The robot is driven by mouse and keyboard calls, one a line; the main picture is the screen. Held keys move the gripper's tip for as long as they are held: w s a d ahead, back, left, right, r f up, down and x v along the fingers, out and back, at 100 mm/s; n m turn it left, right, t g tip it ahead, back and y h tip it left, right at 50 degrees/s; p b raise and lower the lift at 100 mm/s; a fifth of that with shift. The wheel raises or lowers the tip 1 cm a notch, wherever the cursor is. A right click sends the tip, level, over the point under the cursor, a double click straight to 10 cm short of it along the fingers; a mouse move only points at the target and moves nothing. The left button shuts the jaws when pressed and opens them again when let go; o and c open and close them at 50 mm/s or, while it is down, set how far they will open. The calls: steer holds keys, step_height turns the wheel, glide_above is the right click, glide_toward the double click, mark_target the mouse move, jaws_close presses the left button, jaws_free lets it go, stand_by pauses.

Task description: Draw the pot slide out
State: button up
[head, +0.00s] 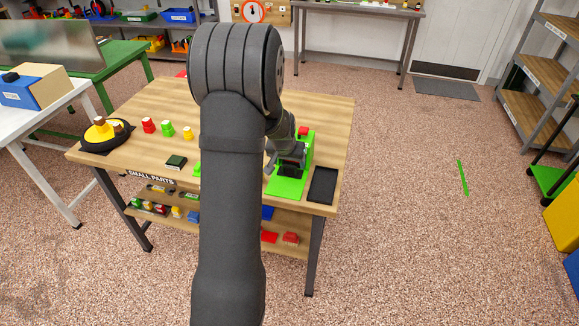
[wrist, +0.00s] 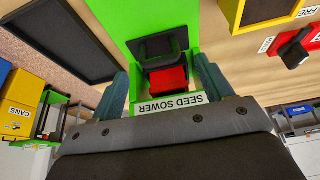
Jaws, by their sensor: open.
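The green seed sower (head: 290,187) stands on the wooden table, right of my arm in the head view. It has a red block (head: 303,131) at its back. In the wrist view the green body (wrist: 125,18), a black slot-like part (wrist: 160,47), a red part (wrist: 168,80) and a "SEED SOWER" label (wrist: 171,104) show. I cannot tell for sure which part is the pot slide. My gripper (wrist: 160,68) is open, its fingers on either side of the red and black parts, with no clear grip. In the head view my gripper (head: 284,158) is over the sower, partly hidden.
A black tray (head: 322,186) lies right of the sower at the table's edge; it also shows in the wrist view (wrist: 60,38). A small dark green box (head: 176,162) and red, green and yellow pieces (head: 167,129) are at left.

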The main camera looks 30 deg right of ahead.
mark_target(289, 165)
steer(key=shift+x, duration=2.15)
steer(key=c, duration=1.4)
steer(key=s+a, duration=0.6)
steer(key=o, duration=1.4)
steer(key=shift+r, duration=0.1)
steer(key=v, duration=1.7)
